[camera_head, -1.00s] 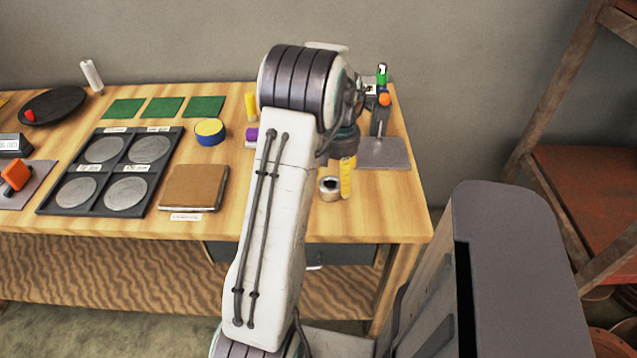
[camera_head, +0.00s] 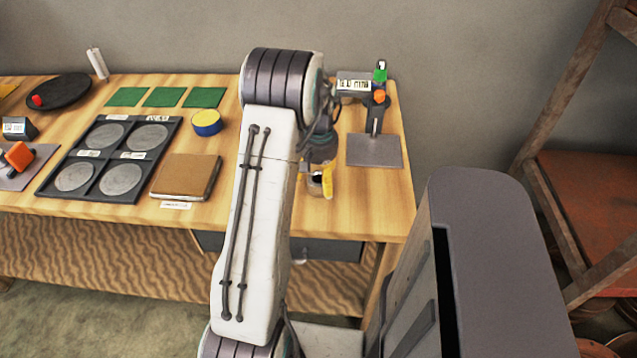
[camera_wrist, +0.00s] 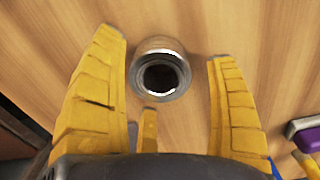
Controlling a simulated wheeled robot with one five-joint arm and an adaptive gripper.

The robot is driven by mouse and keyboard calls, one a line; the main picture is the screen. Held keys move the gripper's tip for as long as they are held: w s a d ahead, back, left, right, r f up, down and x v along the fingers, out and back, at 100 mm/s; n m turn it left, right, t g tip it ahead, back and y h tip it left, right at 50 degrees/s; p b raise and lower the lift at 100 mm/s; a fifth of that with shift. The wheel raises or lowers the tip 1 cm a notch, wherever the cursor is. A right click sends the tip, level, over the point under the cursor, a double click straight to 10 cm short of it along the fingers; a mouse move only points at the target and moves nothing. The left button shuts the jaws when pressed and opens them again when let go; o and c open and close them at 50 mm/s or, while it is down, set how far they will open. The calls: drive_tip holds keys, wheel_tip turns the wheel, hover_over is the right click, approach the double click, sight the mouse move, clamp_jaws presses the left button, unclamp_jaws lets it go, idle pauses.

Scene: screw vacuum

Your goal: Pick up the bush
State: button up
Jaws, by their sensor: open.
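The bush (camera_wrist: 160,75) is a short, hollow metal cylinder standing upright on the wooden table, its dark bore facing the wrist camera. In the head view the bush (camera_head: 313,186) shows only in part, beside a yellow finger. My gripper (camera_wrist: 167,50) is open with yellow fingers spread on both sides of the bush. Gaps show between the bush and both side fingers, wider on the right. A third, shorter finger shows below it.
A grey stand with an orange knob (camera_head: 375,150) is right of my gripper. A brown block (camera_head: 186,177), a blue-yellow round item (camera_head: 207,122) and a black tray with discs (camera_head: 108,160) lie left. A purple item (camera_wrist: 312,137) shows at the wrist view's right edge.

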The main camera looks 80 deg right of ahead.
drive_tip(key=shift+f, duration=1.2)
drive_tip(key=shift+c, duration=0.2)
drive_tip(key=c, duration=1.2)
drive_tip(key=shift+c, duration=0.6)
drive_tip(key=shift+r, duration=0.2)
